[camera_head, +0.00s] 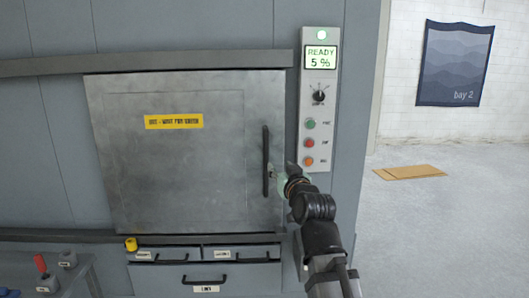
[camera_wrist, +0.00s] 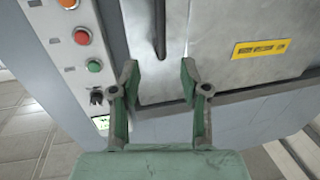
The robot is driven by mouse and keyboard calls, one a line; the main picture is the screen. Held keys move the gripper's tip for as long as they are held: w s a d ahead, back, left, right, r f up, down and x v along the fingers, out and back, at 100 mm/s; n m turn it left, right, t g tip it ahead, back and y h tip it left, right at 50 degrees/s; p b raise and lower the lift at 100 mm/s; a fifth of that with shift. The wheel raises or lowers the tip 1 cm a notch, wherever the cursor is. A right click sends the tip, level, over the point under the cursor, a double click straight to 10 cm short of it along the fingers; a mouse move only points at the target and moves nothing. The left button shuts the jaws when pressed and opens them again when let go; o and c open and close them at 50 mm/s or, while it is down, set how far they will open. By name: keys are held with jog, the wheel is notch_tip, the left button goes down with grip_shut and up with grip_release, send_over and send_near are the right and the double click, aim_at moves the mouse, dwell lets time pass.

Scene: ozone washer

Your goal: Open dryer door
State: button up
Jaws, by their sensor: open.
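The dryer door (camera_head: 180,175) is a large grey metal panel with a yellow label, and it looks shut. Its dark vertical bar handle (camera_head: 266,150) is on the right side. My gripper (camera_head: 280,172) is just right of the handle's lower half in the head view, partly hidden behind my arm. In the wrist view my gripper (camera_wrist: 160,78) is open with nothing between its green fingers. The handle (camera_wrist: 160,30) shows beyond the fingertips, roughly in line with the gap. The door (camera_wrist: 240,20) fills the upper right there. I cannot tell the exact distance to the handle.
A control panel (camera_head: 318,75) reading "READY 5 %" stands right of the door, with a knob and several coloured buttons. Drawers (camera_head: 205,275) are below. A bench with a red-handled tool (camera_head: 41,265) is lower left. The floor (camera_head: 440,225) at right is mostly clear.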

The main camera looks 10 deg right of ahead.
aim_at(267, 152)
jog(key=w+p, duration=0.1)
jog(key=w, duration=0.4)
jog(key=w+a+p, duration=0.1)
jog(key=w, duration=0.4)
jog(key=w+p, duration=0.1)
jog(key=w, duration=0.5)
jog(key=shift+a+p, duration=0.2)
jog(key=shift+p, duration=0.15)
jog(key=shift+c, duration=0.3)
grip_shut()
